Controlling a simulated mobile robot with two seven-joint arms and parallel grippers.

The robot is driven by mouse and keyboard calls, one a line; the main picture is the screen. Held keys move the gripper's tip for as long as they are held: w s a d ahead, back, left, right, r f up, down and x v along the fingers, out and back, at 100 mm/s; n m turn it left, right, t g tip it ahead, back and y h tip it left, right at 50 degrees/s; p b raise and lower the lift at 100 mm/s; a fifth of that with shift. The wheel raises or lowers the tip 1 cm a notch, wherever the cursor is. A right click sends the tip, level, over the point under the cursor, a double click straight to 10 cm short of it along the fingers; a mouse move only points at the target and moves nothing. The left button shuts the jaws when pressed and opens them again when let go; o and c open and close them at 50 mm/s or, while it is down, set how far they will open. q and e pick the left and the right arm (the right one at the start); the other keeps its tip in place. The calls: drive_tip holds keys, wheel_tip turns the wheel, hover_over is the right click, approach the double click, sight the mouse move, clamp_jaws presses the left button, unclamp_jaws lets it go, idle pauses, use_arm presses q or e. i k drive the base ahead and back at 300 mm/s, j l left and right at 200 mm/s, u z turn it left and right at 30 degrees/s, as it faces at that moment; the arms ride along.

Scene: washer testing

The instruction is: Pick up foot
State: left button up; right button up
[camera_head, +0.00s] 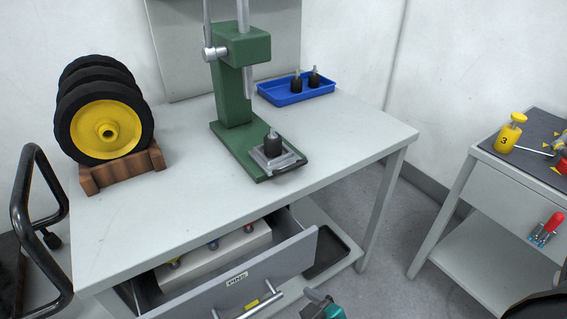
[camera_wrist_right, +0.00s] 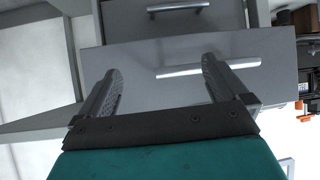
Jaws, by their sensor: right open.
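A black rubber foot (camera_head: 273,143) with a metal stud stands upright on the plate of the green press (camera_head: 236,95). Two similar black feet (camera_head: 297,84) (camera_head: 314,77) stand in the blue tray (camera_head: 298,93) at the back of the table. My right gripper (camera_head: 316,298) shows at the bottom edge of the head view, low in front of the table and near the open drawer, well away from the feet. My left gripper is not in view.
The drawer (camera_head: 240,284) under the table is pulled out, with its handle (camera_head: 262,303) near my right gripper. Black wheels with a yellow hub (camera_head: 107,131) sit in a wooden cradle. A second bench with tools (camera_head: 489,165) is at right. The tabletop's front is clear.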

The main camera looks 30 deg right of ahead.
sight(273, 149)
drive_tip(key=l+u, duration=0.1)
drive_tip(key=l, duration=0.85)
drive_tip(key=k+l+u, duration=0.1)
drive_tip(key=l, duration=0.8)
drive_tip(key=l+u, duration=0.75)
drive_tip(key=k+l, duration=0.05)
